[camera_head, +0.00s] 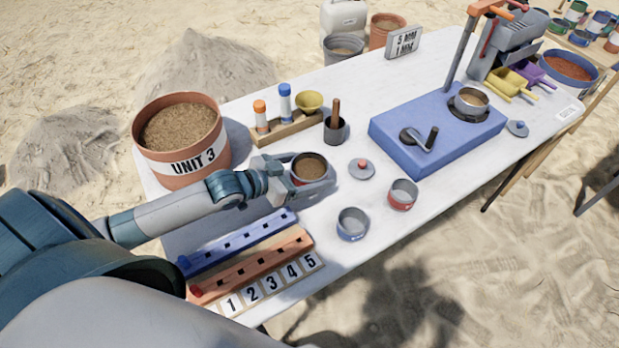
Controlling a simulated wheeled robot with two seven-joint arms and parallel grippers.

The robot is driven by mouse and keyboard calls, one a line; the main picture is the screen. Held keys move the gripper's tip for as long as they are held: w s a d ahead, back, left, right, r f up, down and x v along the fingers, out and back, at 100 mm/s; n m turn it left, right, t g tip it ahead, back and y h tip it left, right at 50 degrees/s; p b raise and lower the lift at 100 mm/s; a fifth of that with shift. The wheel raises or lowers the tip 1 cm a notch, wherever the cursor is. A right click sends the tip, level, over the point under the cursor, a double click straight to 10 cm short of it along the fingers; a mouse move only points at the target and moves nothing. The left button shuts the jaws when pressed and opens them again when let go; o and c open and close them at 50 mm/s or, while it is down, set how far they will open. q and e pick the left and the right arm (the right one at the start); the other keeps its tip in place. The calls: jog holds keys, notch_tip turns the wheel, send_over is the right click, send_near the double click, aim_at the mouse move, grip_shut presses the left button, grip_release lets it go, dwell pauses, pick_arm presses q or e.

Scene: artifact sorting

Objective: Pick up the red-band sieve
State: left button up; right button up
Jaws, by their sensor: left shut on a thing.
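The red-band sieve (403,195) is a small round grey metal cup with a red band, standing upright on the white table. My left gripper (309,174) is to its left, apart from it. That gripper is shut on a small round cup of brown soil (311,164) with a reddish side; its fingers hide part of the cup. I cannot tell whether the cup touches the table. A similar blue-band sieve (352,225) stands in front and to the left of the red-band sieve. My right gripper is not in view.
A grey lid with a red knob (362,169) lies between the held cup and the red-band sieve. A blue press base (438,130) stands behind. The UNIT 3 bucket (180,145) and numbered racks (255,265) are left. The table's front edge runs close by.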

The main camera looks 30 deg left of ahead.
pick_arm(q)
jog(key=w+d+r+b, duration=0.1)
jog(key=w+d+r, duration=0.5)
jog(key=d, duration=0.3)
jog(key=shift+w+d+r, duration=0.3)
jog(key=shift+d+r, duration=0.05)
jog(key=shift+r, duration=0.1)
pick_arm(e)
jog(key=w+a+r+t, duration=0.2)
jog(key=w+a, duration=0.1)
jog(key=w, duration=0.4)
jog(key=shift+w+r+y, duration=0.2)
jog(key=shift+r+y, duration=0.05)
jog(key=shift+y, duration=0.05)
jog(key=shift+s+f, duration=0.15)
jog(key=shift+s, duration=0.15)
